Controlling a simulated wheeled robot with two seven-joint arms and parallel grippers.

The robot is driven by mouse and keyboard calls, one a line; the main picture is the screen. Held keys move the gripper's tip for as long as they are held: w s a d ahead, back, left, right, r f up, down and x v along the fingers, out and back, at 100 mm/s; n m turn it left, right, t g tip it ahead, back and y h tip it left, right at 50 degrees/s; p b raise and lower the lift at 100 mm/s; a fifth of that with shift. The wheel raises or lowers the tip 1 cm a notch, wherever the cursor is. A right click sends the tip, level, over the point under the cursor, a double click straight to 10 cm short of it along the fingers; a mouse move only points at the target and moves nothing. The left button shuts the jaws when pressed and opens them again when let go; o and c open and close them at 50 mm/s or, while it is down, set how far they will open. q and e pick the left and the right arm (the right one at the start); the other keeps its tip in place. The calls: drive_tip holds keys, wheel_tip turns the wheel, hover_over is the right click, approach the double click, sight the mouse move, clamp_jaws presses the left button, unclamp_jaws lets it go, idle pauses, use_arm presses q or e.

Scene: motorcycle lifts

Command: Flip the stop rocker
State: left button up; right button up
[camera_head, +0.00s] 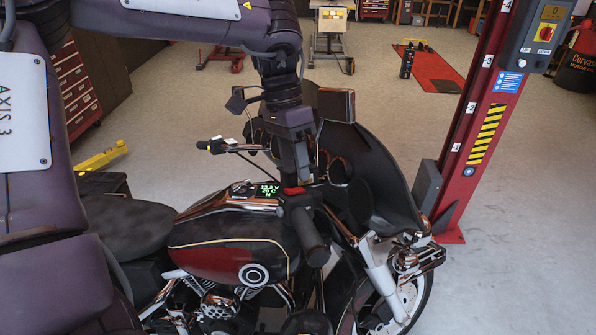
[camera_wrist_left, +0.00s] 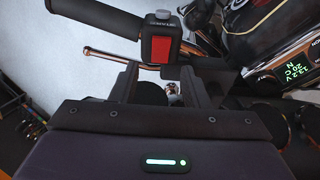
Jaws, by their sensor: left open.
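The stop rocker is a red switch (camera_head: 294,191) on a black housing at the inner end of the motorcycle's near handlebar grip (camera_head: 312,240). In the left wrist view the red rocker (camera_wrist_left: 161,50) shows upright below a grey button, just beyond the fingertips. My left gripper (camera_head: 296,177) points down right above the rocker in the head view. In the left wrist view its two black fingers (camera_wrist_left: 160,72) are apart, one on each side of the rocker's lower end, with nothing held between them. Whether they touch the housing I cannot tell. My right gripper is not in view.
The motorcycle's tank (camera_head: 215,240), lit green display (camera_head: 268,190) and dark fairing (camera_head: 385,190) surround the handlebar closely. A chrome lever (camera_wrist_left: 105,56) runs beside the housing. A red lift post (camera_head: 480,130) with a control box (camera_head: 540,35) stands at right. Open floor lies behind.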

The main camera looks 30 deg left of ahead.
sight(301, 188)
use_arm(q)
drive_tip(key=shift+w+p+x, duration=0.1)
drive_tip(key=shift+p+x, duration=0.1)
drive_tip(key=shift+x, duration=0.55)
drive_tip(key=shift+w+p+x, duration=0.15)
drive_tip(key=shift+p+x, duration=0.05)
drive_tip(key=shift+x, duration=0.55)
drive_tip(key=shift+s+d, duration=0.1)
